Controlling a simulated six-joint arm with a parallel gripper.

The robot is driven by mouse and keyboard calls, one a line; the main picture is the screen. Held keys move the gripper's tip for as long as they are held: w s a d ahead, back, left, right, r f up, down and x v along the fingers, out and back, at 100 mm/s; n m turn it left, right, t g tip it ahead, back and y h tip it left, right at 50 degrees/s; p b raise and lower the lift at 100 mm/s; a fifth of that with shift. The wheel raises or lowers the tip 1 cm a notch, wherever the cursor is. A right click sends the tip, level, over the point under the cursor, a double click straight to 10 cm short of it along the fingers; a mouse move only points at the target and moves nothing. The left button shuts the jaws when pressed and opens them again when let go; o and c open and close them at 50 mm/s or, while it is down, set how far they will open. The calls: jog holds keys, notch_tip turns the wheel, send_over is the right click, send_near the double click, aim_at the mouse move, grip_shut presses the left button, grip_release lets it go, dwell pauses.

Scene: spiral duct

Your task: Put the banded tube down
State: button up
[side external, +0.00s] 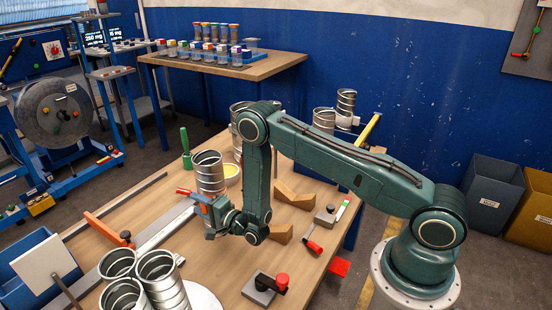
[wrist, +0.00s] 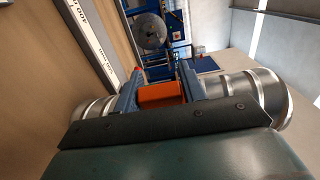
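The banded tube (side external: 208,172) is a ribbed silver duct piece with an orange band. It stands roughly upright at my gripper (side external: 197,203), over the middle of the workbench. In the wrist view the tube (wrist: 238,86) lies across the picture, its ends showing on both sides of my gripper (wrist: 160,88). The gripper's blue-grey fingers appear closed at the orange band. My gripper and wrist hide the tube's lower end in the side view, so I cannot tell whether it touches the bench.
Several other silver tubes (side external: 160,280) stand at the bench's front left; more stand at the back. A long metal rule (side external: 150,243) lies left.

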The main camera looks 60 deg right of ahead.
jog(key=o, duration=0.3)
jog(key=shift+r, duration=0.15)
jog(key=s, duration=0.7)
jog(key=shift+s, duration=0.3)
jog(key=shift+w+a, duration=0.1)
dwell(0.4)
